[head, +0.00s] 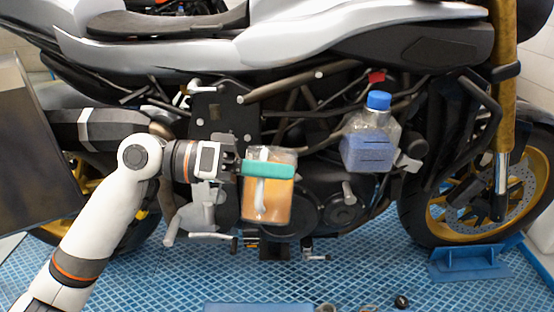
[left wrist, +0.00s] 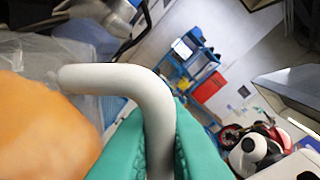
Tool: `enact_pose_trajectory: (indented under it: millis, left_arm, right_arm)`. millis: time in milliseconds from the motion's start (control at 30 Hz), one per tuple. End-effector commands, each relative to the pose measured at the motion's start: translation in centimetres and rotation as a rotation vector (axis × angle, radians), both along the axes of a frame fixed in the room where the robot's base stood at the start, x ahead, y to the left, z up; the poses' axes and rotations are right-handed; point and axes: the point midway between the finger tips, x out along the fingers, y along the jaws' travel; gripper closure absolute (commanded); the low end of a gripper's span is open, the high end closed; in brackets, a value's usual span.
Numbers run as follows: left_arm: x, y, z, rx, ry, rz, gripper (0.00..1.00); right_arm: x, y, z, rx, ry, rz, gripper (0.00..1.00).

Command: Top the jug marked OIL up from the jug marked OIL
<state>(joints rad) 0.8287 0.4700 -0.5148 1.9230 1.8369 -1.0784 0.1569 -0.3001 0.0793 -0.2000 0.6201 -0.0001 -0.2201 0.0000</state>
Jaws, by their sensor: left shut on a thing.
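A clear jug (head: 280,205) with orange liquid hangs in front of the motorcycle's engine, about upright. My left gripper (head: 268,170), with teal fingers, is shut on its white handle. In the left wrist view the curved white handle (left wrist: 150,95) passes between the teal fingers (left wrist: 155,150), with the jug's orange content (left wrist: 45,125) to the left. No OIL marking is readable on it, and a second orange jug cannot be made out. My right gripper is not in view.
A clear bottle (head: 370,150) with blue liquid and a blue cap (head: 378,100) is at the motorcycle's side, right of the held jug. The motorcycle (head: 290,35) fills the background. A blue wheel stand (head: 465,263) and a small dark object (head: 402,301) are on the blue grid floor (head: 150,280).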

Motion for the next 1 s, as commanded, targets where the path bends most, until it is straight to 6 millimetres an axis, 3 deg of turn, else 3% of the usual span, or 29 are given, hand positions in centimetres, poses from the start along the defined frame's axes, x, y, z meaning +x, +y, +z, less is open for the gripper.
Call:
enact_pose_trajectory:
  millis: [1000]
  left_arm:
    - [0.15, -0.02, 0.43, 0.002, 0.023, 0.000, 1.00]
  right_arm:
    - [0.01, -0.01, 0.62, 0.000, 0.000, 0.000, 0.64]
